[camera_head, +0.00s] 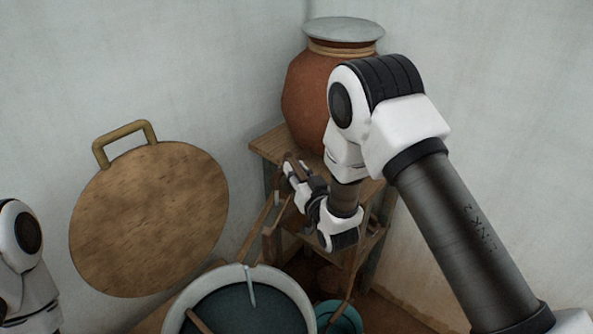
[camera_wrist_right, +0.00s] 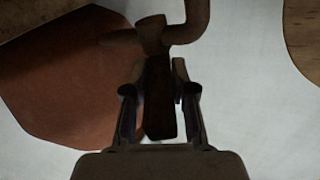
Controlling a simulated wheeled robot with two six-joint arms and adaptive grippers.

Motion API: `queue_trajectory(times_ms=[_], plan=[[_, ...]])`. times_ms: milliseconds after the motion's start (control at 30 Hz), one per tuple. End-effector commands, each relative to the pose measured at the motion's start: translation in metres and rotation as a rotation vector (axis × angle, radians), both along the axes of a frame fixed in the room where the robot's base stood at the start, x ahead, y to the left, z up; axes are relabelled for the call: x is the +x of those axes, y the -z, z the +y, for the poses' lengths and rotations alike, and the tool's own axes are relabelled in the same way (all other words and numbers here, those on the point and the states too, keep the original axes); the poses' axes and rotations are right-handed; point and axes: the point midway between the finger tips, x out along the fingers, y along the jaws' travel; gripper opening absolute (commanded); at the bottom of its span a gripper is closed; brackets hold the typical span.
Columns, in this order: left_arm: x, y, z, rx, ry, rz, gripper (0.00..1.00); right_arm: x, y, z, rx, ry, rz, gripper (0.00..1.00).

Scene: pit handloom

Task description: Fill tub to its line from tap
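A clay pot (camera_head: 305,95) with a grey lid stands on a wooden stand, and its side also shows in the right wrist view (camera_wrist_right: 60,85). A dark brown tap (camera_wrist_right: 190,22) with a curved end is beside the pot. My right gripper (camera_wrist_right: 160,75) is at the tap, its fingers close on both sides of a dark bar, the tap's handle (camera_wrist_right: 159,110). In the head view the right gripper (camera_head: 291,166) partly covers the tap. A teal tub (camera_head: 350,318) is low by the stand, cut by the bottom edge; its fill line cannot be made out. My left gripper is out of view.
A large white-rimmed vessel (camera_head: 300,292) holding dark liquid, with sticks across it, is at the bottom centre. A round brown lid with a handle (camera_head: 150,220) is upright at left. The wooden stand (camera_head: 262,148) is in the corner between pale walls.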

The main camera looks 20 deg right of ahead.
Motion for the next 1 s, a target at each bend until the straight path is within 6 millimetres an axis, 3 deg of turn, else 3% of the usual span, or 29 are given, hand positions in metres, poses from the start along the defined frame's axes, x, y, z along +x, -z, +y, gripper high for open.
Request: queue_trajectory(times_ms=[267,700,1000], plan=[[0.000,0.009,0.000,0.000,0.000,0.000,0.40,0.002,0.002,-0.007,0.004,-0.072,-0.001,0.00],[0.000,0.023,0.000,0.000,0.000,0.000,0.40,0.008,-0.001,-0.025,0.002,-0.447,-0.006,0.00],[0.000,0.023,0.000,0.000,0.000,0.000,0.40,0.008,-0.001,-0.025,-0.001,-0.479,-0.002,0.00]])
